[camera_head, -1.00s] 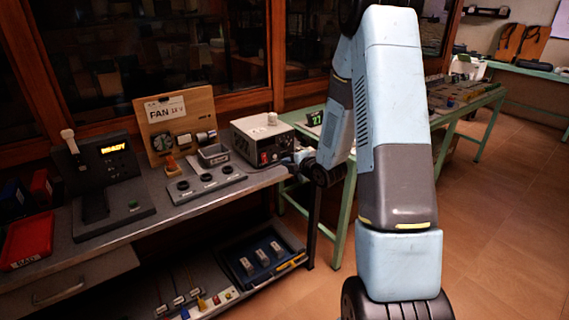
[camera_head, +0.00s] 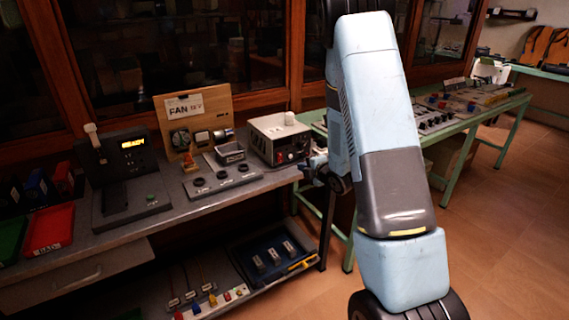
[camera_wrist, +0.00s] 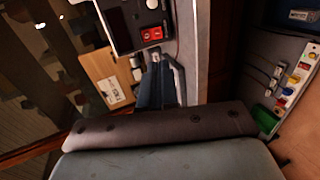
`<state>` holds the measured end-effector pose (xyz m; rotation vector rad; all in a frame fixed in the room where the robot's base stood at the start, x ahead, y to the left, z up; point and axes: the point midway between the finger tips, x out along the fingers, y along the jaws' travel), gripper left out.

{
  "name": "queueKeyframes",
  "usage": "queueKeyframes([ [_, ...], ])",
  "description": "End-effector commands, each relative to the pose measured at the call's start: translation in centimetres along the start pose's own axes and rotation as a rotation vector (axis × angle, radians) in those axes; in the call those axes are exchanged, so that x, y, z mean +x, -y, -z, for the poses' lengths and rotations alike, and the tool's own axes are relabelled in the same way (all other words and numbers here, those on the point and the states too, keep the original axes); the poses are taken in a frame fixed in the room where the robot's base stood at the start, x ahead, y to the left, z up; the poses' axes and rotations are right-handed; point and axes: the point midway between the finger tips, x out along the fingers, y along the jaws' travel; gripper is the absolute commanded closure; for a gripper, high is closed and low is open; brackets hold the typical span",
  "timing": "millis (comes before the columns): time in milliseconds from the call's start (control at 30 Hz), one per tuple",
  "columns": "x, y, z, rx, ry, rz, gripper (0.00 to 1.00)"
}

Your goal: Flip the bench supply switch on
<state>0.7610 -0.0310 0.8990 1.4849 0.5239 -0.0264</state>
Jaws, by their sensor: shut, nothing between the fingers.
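The bench supply (camera_head: 279,139) is a pale box with a dark front panel, at the right end of the workbench beside the wooden FAN board. Its red switch (camera_head: 280,155) is low on the front; in the wrist view the red switch (camera_wrist: 152,34) shows more clearly, but I cannot tell its position. My gripper (camera_head: 304,164) is just right of the supply's front, partly hidden by my arm. In the wrist view my gripper (camera_wrist: 163,60) is shut and empty, its tips a little short of the switch and apart from it.
The FAN board (camera_head: 194,117) and a grey panel with round sockets (camera_head: 222,176) stand left of the supply. A dark console with a lit display (camera_head: 131,144) is further left. The bench edge lies under my gripper. A green table (camera_head: 470,115) stands right.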

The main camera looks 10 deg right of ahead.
Motion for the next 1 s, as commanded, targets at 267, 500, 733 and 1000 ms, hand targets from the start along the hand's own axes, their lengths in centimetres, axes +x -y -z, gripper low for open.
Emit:
queueKeyframes([
  [267,-0.1,0.0,-0.1,-0.004,0.000,0.000,1.00],
  [500,-0.1,0.0,-0.1,-0.004,0.000,-0.001,1.00],
  [733,0.4,0.0,0.0,-0.004,-0.001,0.000,1.00],
  [1000,4.1,0.0,0.1,-0.006,-0.003,-0.001,1.00],
])
